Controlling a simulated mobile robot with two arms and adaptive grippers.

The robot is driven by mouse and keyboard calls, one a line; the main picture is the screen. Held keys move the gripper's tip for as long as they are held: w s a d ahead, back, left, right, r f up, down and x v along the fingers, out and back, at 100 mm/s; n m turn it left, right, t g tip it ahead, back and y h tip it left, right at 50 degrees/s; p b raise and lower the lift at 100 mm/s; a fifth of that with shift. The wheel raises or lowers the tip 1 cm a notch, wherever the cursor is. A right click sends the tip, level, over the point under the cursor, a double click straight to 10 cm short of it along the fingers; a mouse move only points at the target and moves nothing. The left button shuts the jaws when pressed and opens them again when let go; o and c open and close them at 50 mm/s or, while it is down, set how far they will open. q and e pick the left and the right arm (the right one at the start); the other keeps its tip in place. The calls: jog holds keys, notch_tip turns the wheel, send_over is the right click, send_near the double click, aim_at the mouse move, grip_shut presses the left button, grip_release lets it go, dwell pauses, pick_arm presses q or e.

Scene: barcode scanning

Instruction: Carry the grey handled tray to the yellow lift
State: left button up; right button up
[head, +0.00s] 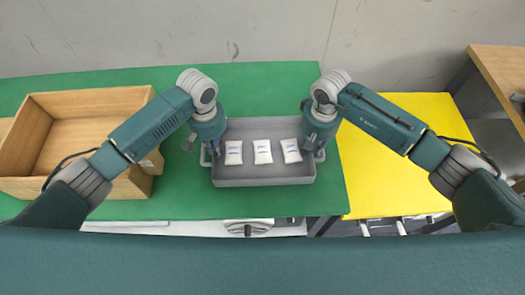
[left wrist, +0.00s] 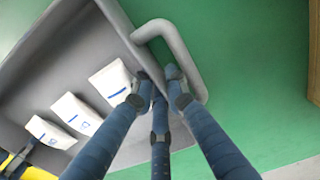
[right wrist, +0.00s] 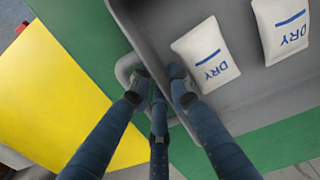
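The grey tray (head: 265,177) rests on the green table, with handles at its left and right ends. Three white packets lie inside it: left (head: 233,153), middle (head: 263,152) and right (head: 291,150). My left gripper (left wrist: 158,78) is at the left handle (left wrist: 182,47). Its fingertips are apart, over the tray wall and handle loop. My right gripper (right wrist: 155,75) is at the right handle (right wrist: 124,66), also with fingertips apart. Fingers partly hide both handles. The yellow lift (head: 385,180) stands directly right of the green table.
A wooden box (head: 85,102) stands left of the tray on the green table (head: 180,205). Another wooden surface (head: 500,70) is at the far right, beyond the lift. A wall runs behind. The yellow top looks clear beneath my right arm.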

pick_arm(q)
jog(key=shift+c, duration=0.3)
pick_arm(e)
jog(key=shift+c, duration=0.3)
pick_arm(q)
grip_shut()
pick_arm(e)
grip_shut()
pick_arm(q)
jog(key=shift+r, duration=0.2)
pick_arm(e)
jog(key=shift+r, duration=0.15)
